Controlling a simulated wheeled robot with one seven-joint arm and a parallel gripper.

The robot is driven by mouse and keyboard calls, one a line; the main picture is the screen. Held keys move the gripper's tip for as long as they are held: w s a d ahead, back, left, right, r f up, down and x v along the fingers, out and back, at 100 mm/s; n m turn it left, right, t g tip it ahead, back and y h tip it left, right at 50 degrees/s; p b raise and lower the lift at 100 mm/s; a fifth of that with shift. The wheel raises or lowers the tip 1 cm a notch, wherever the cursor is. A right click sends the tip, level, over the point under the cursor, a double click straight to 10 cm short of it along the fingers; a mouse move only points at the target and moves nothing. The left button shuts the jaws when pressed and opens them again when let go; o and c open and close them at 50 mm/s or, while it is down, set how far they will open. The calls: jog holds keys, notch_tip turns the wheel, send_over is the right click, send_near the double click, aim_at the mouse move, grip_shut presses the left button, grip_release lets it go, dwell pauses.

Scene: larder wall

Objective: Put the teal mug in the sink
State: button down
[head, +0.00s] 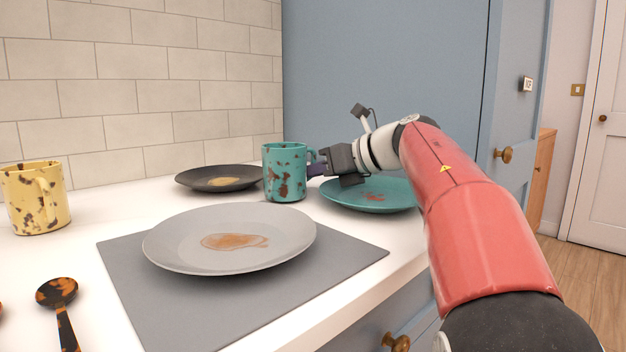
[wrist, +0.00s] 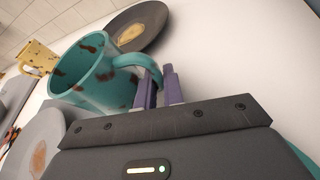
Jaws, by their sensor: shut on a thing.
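The teal mug (head: 284,174) with brown blotches stands upright at the back of the white counter, between the dark plate and the teal plate. My gripper (head: 317,169) reaches it from the right. In the wrist view, the purple fingers (wrist: 159,88) are shut on the handle of the mug (wrist: 93,78). From these views I cannot tell whether the mug's base touches the counter. The mug's inside looks empty in the part that shows. No sink shows in either view.
A grey stained plate (head: 190,236) lies on a grey mat (head: 350,258) in front of the mug. A dark plate (head: 195,181) is behind left, a teal plate (head: 340,198) under my wrist. A yellow mug (head: 22,200) and spoon (head: 58,293) are left. A blue cabinet (head: 380,70) stands behind.

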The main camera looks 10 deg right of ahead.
jog(key=shift+f, duration=0.15)
jog(key=c, duration=1.9)
grip_release()
jog(key=shift+f, duration=0.1)
jog(key=shift+c, duration=0.2)
jog(key=o, duration=0.4)
